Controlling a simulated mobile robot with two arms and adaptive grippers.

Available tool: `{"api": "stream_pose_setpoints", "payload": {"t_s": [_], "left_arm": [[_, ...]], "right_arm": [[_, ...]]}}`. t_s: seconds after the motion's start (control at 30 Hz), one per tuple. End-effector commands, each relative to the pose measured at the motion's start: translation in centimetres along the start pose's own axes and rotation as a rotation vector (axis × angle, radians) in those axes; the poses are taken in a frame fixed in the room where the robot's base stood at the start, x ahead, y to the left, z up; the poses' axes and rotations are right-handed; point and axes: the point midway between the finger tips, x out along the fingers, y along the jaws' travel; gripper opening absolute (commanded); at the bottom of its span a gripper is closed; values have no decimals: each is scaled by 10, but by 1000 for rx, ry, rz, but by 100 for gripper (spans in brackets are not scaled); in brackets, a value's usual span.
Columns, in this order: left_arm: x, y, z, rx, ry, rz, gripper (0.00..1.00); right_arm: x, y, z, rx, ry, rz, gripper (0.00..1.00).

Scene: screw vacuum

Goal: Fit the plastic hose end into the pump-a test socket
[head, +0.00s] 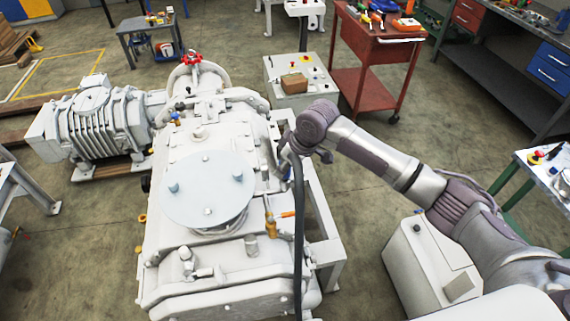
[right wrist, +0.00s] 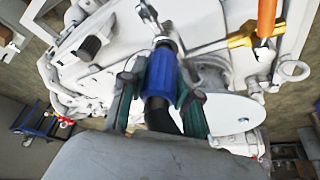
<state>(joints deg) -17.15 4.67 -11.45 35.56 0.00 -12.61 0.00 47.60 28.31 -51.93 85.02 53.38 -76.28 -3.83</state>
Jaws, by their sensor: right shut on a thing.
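My right gripper (head: 290,154) is beside the right side of the large white pump (head: 170,245). In the right wrist view its teal fingers (right wrist: 158,92) are shut around a blue hose end (right wrist: 161,70). The dark hose (head: 298,235) hangs down from the gripper along the pump's side. A small metal fitting (right wrist: 165,43) on the pump is right at the far tip of the blue end. I cannot tell whether the tip is seated in it or only lines up with it. My left gripper is not in view.
An orange-handled brass valve (right wrist: 262,35) is close to the gripper. A round pale blue plate (head: 208,188) tops the pump. A grey control box (head: 300,82) and red trolley (head: 372,40) stand behind. The floor right of the pump is partly clear.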

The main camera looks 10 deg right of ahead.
Motion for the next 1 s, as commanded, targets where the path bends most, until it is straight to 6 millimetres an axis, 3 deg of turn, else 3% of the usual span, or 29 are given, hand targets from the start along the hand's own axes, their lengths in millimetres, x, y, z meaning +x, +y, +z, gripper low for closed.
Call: {"api": "stream_pose_setpoints", "payload": {"t_s": [0.27, 0.3, 0.43, 0.77, 1.0], "left_arm": [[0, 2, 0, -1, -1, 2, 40], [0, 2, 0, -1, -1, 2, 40], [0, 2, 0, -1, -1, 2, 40], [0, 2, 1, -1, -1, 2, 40], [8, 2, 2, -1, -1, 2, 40]], "right_arm": [[5, 0, 2, -1, 2, 0, 0], [5, 0, 2, 0, 1, 0, 36], [5, 0, 2, 0, 1, 0, 57], [3, 0, 1, 0, 1, 1, 57], [-30, 1, -3, -2, 5, 3, 57]]}}
